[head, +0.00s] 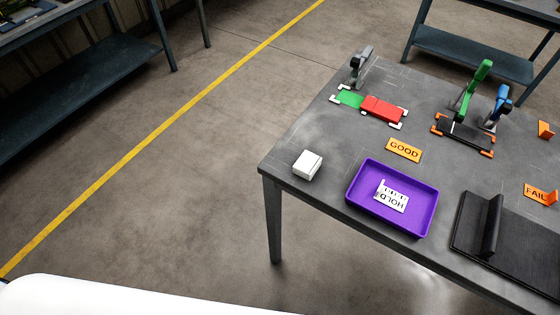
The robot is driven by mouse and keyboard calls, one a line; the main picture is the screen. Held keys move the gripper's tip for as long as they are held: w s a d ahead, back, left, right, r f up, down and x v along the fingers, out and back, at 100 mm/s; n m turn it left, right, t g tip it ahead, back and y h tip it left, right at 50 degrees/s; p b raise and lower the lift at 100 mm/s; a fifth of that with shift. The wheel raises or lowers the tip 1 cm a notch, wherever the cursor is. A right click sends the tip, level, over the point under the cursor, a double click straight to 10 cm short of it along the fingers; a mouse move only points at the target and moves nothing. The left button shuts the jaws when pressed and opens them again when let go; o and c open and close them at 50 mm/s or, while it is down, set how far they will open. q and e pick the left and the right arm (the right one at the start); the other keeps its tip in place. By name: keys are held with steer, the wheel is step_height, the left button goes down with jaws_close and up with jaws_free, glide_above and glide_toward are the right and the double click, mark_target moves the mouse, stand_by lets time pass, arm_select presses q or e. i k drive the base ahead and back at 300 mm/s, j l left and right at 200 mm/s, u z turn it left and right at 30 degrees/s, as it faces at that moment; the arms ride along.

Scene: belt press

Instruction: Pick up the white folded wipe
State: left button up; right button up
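The white folded wipe (307,165) lies on the grey table (325,139) near its left corner, to the left of a purple tray. It looks like a small, thick white block. Nothing touches it. Neither of my grippers shows in the head view.
The purple tray (357,197) holds a white card marked HOLD (391,197). An orange GOOD sign (404,150), a red block (382,108), a green piece (349,98) and clamps stand behind. A black press-like item (510,245) lies at right. Bare tabletop surrounds the wipe.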

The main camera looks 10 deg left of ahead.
mark_target(308, 163)
steer(key=z, duration=1.8)
steer(key=u, duration=1.8)
steer(key=k+l+u, duration=0.2)
steer(key=l+u, duration=0.25)
steer(key=k+l+u, duration=0.25)
steer(key=u, duration=0.2)
steer(key=l, duration=0.05)
